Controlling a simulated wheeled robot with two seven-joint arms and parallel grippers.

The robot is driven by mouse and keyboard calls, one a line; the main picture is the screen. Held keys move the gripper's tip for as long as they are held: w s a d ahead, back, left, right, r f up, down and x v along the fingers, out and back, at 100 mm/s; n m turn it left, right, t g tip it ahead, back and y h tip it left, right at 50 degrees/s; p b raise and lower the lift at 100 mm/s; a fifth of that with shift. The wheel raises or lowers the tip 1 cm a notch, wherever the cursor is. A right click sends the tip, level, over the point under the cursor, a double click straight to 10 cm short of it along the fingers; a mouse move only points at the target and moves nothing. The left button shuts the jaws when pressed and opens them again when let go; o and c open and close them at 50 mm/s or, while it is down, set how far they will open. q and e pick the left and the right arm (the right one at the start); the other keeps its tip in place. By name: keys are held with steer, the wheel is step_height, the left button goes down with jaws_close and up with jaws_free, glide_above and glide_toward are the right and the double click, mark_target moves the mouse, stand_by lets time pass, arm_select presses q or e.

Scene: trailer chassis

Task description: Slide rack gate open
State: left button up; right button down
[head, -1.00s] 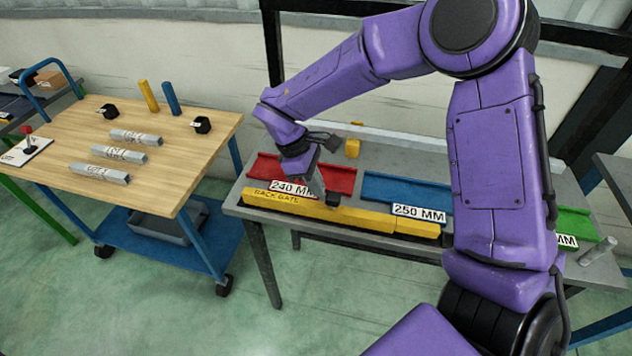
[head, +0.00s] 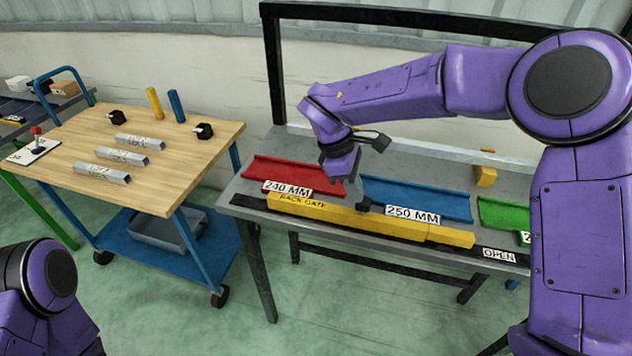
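The rack gate (head: 320,210) is a long yellow bar lying along a dark track on the front edge of a grey rack table. Bare track (head: 249,203) shows to its left, and more track shows to its right, up to a white OPEN label (head: 499,255). My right gripper (head: 362,204) points down at the middle of the gate, with its dark tip area at the bar's upper edge. I cannot tell whether its fingers are shut on a part of the gate. Part of my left arm shows at the lower left; its gripper is out of view.
Behind the gate lie a red tray (head: 295,174), a blue tray (head: 425,198) and a green tray (head: 503,214). A small yellow block (head: 485,176) stands behind them. A wooden-topped cart (head: 165,180) with grey bars and pegs stands to the left.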

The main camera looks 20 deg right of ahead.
steer(key=shift+w+a+f, duration=0.1)
steer(key=shift+a+f, duration=0.35)
steer(key=shift+w+a+b, duration=0.4)
steer(key=shift+a, duration=0.2)
steer(key=shift+w+a+b, duration=0.35)
steer(key=shift+w+a, duration=0.05)
steer(key=shift+a, duration=0.2)
steer(key=w+v, duration=0.1)
steer(key=v, duration=0.4)
step_height(320, 180, up, 5)
glide_above(335, 210)
steer(key=w+a, duration=0.3)
steer(key=shift+s+r+b, duration=0.15)
steer(key=shift+r+b, duration=0.05)
steer(key=shift+b, duration=0.1)
steer(key=shift+s, duration=0.1)
